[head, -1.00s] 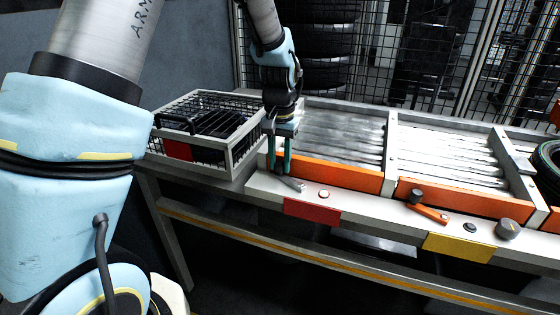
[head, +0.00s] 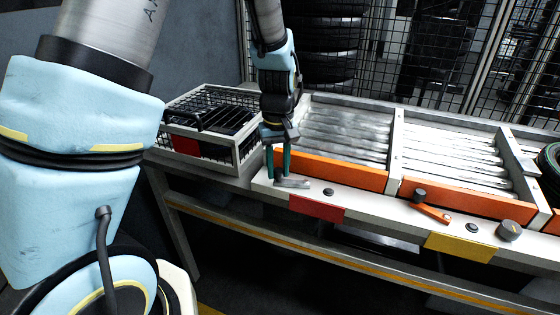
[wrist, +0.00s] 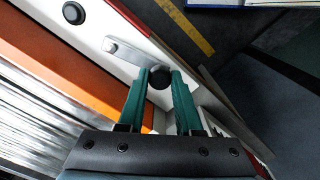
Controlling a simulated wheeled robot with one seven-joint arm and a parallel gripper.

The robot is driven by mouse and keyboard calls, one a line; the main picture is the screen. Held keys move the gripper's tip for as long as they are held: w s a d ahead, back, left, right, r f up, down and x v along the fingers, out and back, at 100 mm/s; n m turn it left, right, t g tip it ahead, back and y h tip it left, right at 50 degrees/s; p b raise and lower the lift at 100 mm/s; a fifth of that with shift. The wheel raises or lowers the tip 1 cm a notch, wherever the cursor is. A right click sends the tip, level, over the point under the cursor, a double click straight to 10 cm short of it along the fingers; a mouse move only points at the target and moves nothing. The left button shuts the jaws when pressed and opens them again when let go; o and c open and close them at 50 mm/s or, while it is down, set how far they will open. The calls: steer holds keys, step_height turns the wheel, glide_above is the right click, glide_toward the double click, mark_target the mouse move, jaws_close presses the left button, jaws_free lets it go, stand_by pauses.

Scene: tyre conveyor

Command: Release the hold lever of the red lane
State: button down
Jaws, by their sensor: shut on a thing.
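The red lane is the left roller lane (head: 345,135), with a red plate (head: 317,208) on the front ledge below it. Its hold lever (head: 296,184) is a short grey bar on that ledge, lying nearly along it. In the wrist view the lever's bar (wrist: 128,52) ends in a round black knob (wrist: 159,77). My gripper (head: 278,180) points down over the lever's left end, its green fingers shut on the knob. The fingers hide part of the knob. A round button (head: 328,192) beside the lever is dark; it also shows in the wrist view (wrist: 73,13).
A wire basket (head: 237,158) stands left of the lane. An orange bar (head: 345,172) runs behind the lever. To the right are an orange lever (head: 434,213), a yellow plate (head: 461,247) and a grey knob (head: 509,231). Mesh fencing stands behind.

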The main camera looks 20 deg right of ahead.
steer(key=shift+s+a+n+p, duration=0.3)
steer(key=shift+s+n, duration=0.15)
steer(key=shift+n, duration=0.35)
steer(key=c, duration=0.6)
jaws_free()
step_height(320, 180, up, 11)
steer(key=shift+f+b, duration=0.1)
steer(key=shift+b, duration=0.4)
steer(key=shift+m+t, duration=0.8)
steer(key=a+f, duration=0.1)
steer(key=a, duration=0.8)
steer(key=a+f, duration=0.1)
steer(key=a, duration=0.8)
steer(key=a+f, duration=0.1)
steer(key=a, duration=0.8)
steer(key=shift+s+f, duration=0.1)
steer(key=shift+s, duration=0.2)
